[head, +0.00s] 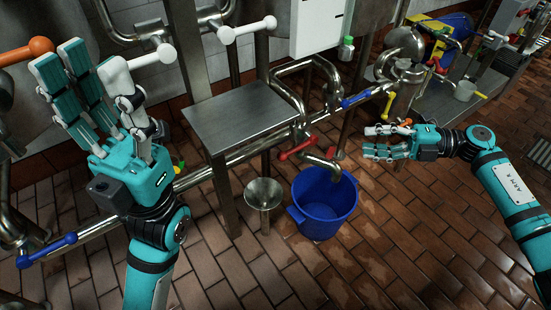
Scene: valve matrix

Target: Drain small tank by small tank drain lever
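A red lever (298,149) sits on a pipe above the blue bucket (325,203), beside a downward spout. No label shows which lever is the small tank drain lever. My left gripper (85,75) is raised at the upper left, its fingers spread and empty, well left of the red lever. My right gripper (374,141) points left, with a small gap between its white-tipped finger and teal fingers. It appears empty, to the right of the red lever and bucket. Whether it touches the pipework behind is unclear.
A metal table (240,115) stands between my arms, with a steel funnel (264,194) in front. Other levers are blue (356,99), orange (28,52), white (247,29) and another blue (47,250). Pipes crowd the back; the tiled floor (400,255) at front right is clear.

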